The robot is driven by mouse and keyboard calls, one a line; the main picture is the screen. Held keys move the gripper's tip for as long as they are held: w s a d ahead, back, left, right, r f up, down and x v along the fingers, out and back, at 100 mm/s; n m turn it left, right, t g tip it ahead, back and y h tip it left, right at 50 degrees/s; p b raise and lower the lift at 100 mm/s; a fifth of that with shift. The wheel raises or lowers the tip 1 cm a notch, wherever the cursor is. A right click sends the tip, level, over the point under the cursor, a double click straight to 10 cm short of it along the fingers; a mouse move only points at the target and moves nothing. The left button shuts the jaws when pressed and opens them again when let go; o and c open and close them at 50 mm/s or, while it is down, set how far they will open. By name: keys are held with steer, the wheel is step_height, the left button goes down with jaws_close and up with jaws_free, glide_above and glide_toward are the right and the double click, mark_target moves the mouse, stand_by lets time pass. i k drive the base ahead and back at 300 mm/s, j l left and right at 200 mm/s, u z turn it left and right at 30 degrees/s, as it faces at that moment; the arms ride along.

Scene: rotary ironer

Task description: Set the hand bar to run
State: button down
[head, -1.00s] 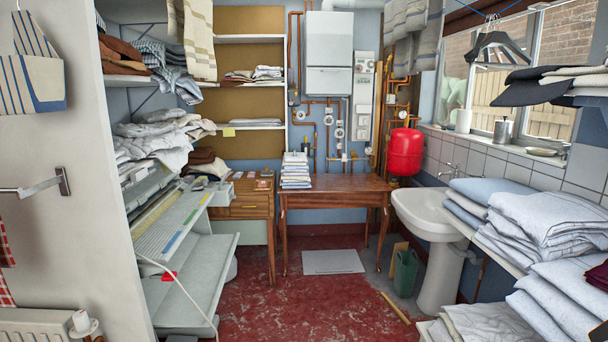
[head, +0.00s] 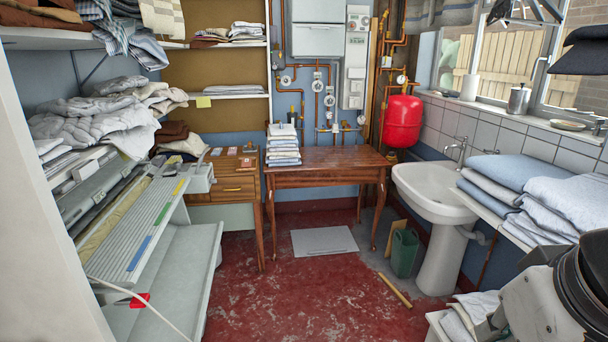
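The rotary ironer (head: 107,228) stands along the left side in the head view. A long pale grey bar (head: 150,232) runs along its front, with blue, green and yellow marks on it; I take it for the hand bar. I cannot read which mark it is set to. A red piece (head: 139,300) sits at the near end of the bar, by a pale cord. My gripper is not in view; only a grey and black part of my arm shows at the lower right.
Red floor (head: 285,285) is open ahead, with a grey mat (head: 323,241) and a loose wooden stick (head: 394,290) on it. A wooden table (head: 333,170) stands at the back. A white sink (head: 432,190) and folded linen (head: 510,195) line the right.

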mark_target(200, 161)
steer(key=i+j+u, duration=0.1)
steer(key=i+j, duration=0.2)
steer(key=i, duration=0.3)
steer(key=i+j, duration=0.3)
steer(key=i, duration=0.35)
steer(key=i+j+u, duration=0.15)
steer(key=i, duration=0.45)
steer(key=i+j+u, duration=0.1)
steer(key=i+j, duration=0.2)
steer(key=i, duration=0.35)
steer(key=i+j, duration=0.15)
steer(key=i, duration=0.45)
steer(key=j+u, duration=0.05)
